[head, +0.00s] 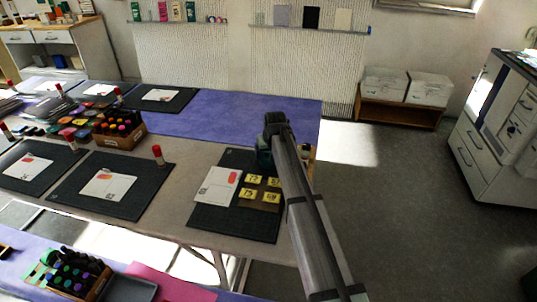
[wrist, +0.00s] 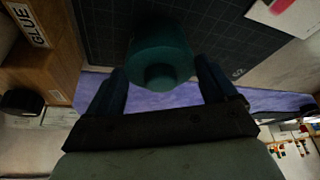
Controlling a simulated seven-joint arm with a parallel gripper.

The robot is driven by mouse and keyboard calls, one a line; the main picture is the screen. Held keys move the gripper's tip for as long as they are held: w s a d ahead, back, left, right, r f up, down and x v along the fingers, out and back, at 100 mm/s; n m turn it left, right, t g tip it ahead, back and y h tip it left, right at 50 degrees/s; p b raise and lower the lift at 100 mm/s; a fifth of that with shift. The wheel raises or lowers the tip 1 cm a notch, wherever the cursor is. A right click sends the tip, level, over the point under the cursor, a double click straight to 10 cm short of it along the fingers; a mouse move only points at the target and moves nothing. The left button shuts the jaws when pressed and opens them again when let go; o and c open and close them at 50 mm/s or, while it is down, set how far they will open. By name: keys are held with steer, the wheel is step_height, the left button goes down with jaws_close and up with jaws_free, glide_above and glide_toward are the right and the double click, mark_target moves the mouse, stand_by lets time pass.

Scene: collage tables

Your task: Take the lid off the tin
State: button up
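The tin (wrist: 160,42) is round and dark teal, with a small round knob on its lid (wrist: 158,75). It stands on a dark gridded mat in the wrist view. In the head view a bit of teal (head: 264,159) shows beside my arm, mostly hidden. My gripper (wrist: 160,66) is open, its two blue fingers spread wide on either side of the tin. Narrow gaps seem to lie between the fingertips and the tin, but contact is hard to judge in the dim light.
A wooden box marked GLUE (wrist: 45,58) stands close by in the wrist view. On the same mat (head: 247,226) lie a white card (head: 216,190) and a brown tray with yellow numbered tags (head: 250,193). A box of colored bottles (head: 120,137) stands farther left.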

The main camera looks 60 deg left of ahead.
steer(key=c, duration=0.5)
steer(key=shift+r, duration=0.65)
step_height(320, 180, up, 8)
steer(key=shift+f, duration=0.15)
steer(key=s+a+f+n+g, duration=0.2)
steer(key=s+a+f+n, duration=0.15)
steer(key=s+a, duration=0.5)
steer(key=shift+n, duration=0.45)
steer(key=shift+w+a+f, duration=0.1)
steer(key=shift+a+f, duration=0.05)
steer(key=shift+f, duration=1.35)
steer(key=shift+w+a+f, duration=0.1)
steer(key=shift+f, duration=1.45)
steer(key=shift+a+f, duration=0.15)
steer(key=shift+f, duration=1.35)
